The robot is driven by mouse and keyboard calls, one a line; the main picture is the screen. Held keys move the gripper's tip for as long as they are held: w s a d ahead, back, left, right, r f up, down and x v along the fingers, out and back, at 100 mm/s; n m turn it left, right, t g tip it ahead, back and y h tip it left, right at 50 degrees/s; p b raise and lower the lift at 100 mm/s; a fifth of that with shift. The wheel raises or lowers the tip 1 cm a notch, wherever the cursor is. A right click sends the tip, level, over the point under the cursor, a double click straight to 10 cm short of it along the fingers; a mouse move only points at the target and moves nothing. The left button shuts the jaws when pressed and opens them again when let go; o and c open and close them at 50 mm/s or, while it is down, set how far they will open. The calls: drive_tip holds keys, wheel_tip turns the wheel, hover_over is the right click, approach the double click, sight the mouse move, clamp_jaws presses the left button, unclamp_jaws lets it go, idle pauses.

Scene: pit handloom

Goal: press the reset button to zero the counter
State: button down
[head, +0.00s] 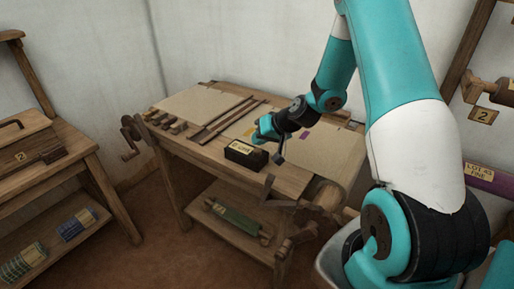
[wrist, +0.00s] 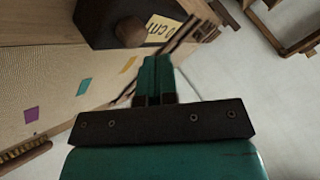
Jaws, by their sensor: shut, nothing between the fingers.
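The counter is a dark box (head: 243,154) with a pale label, standing on the wooden bench. In the wrist view the box (wrist: 95,22) is at the top, beyond the fingertips. Its label (wrist: 163,29) seems to read "0 cm". A round brown knob (wrist: 130,32) sticks out of the box's near face; I cannot tell for sure that it is the reset button. My gripper (wrist: 154,60) is shut and empty. Its fingertips lie just below and right of the knob in the wrist view, and contact is not visible. In the head view the fingers are too small to make out.
The bench top (head: 285,180) carries boards, slats and small blocks behind the box. A wooden crank (head: 131,135) is at its left end, and wooden arms and a roller stand at its front right. A lower shelf holds a green item (head: 236,219). A side table (head: 60,175) stands left.

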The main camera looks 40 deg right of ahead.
sight(259, 149)
drive_tip(key=shift+r, duration=0.1)
drive_tip(key=shift+r+p, duration=1.75)
drive_tip(key=shift+r, duration=0.75)
